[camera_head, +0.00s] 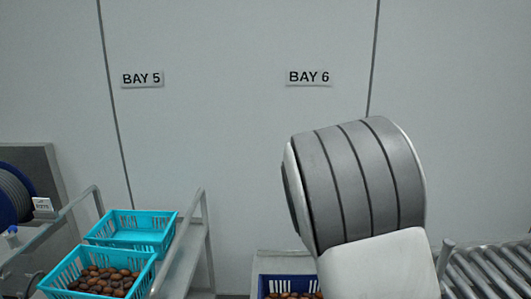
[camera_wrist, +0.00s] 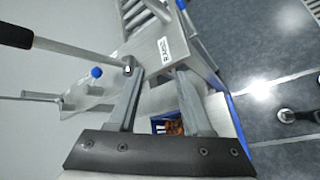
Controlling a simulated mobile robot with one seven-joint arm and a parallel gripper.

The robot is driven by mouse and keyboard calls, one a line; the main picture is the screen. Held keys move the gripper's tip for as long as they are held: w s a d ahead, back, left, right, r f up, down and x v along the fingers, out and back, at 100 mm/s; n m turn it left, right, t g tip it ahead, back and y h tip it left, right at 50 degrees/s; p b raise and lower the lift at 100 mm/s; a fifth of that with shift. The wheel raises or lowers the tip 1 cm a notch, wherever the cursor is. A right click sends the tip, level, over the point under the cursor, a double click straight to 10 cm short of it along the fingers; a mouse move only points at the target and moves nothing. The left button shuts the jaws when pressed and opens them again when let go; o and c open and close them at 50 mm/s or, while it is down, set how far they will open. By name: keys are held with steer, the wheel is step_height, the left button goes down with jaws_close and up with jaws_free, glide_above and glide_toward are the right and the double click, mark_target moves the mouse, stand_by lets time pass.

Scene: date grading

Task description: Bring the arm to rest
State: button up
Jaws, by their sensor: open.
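My gripper (camera_wrist: 158,73) shows in the wrist view with its two fingers spread apart and nothing held between them. A dark blue crate with brown dates (camera_wrist: 157,122) shows beyond the fingers, partly hidden by the right finger. In the head view my arm's grey and white links stand up at right of centre, in front of the wall. My gripper is out of that view.
Two turquoise crates, one empty (camera_head: 130,216) and one with dates (camera_head: 143,277), stand at left beside metal rails. A dark blue crate (camera_head: 264,281) is partly behind my arm. A roller conveyor (camera_head: 497,272) is at right. Open floor (camera_wrist: 270,60) shows in the wrist view.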

steer(key=s+a+r+m+y, duration=0.3)
steer(key=s+a+r, duration=0.1)
steer(key=s, duration=0.4)
steer(key=s+a+r+m+t+y, duration=0.1)
steer(key=s+a+r+m+y, duration=0.2)
steer(key=s, duration=0.4)
steer(key=s+a+r+m+t+y, duration=0.1)
steer(key=s+a+r+m+y, duration=0.3)
steer(key=s+a, duration=0.3)
steer(key=shift+s+r+m, duration=0.45)
steer(key=shift+s+m, duration=0.25)
steer(key=shift+s, duration=0.1)
steer(key=shift+d, duration=0.15)
stand_by(1.3)
